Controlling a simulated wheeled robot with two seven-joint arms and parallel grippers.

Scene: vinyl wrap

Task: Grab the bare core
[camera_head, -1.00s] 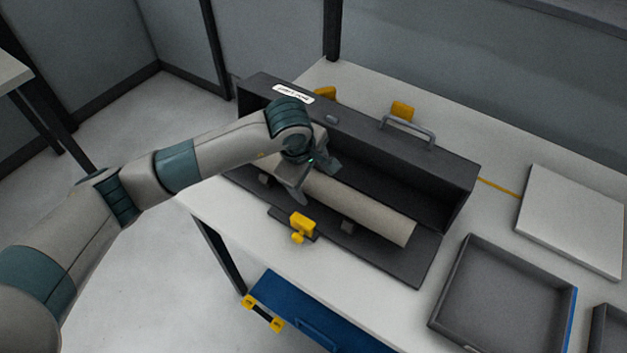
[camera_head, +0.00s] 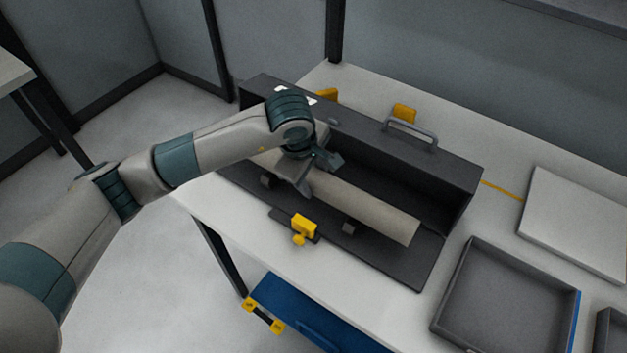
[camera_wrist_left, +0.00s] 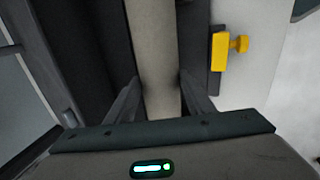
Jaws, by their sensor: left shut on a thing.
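The bare core (camera_head: 368,205) is a long beige-grey tube lying lengthwise in the open dark grey wrapping box (camera_head: 440,170). My left gripper (camera_head: 318,176) is at the tube's left half, with its fingers on either side of it. In the left wrist view the tube (camera_wrist_left: 155,50) runs straight between the two fingers of my left gripper (camera_wrist_left: 160,100), which is shut on it. The fingers and wrist hide a short stretch of the tube. My right gripper is in neither view.
A yellow clamp (camera_head: 304,228) sits at the box's front edge. An empty dark tray (camera_head: 505,298) and a pale flat slab (camera_head: 575,222) lie to the right on the white table (camera_head: 330,273). A handle (camera_head: 410,130) stands on the box's back wall.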

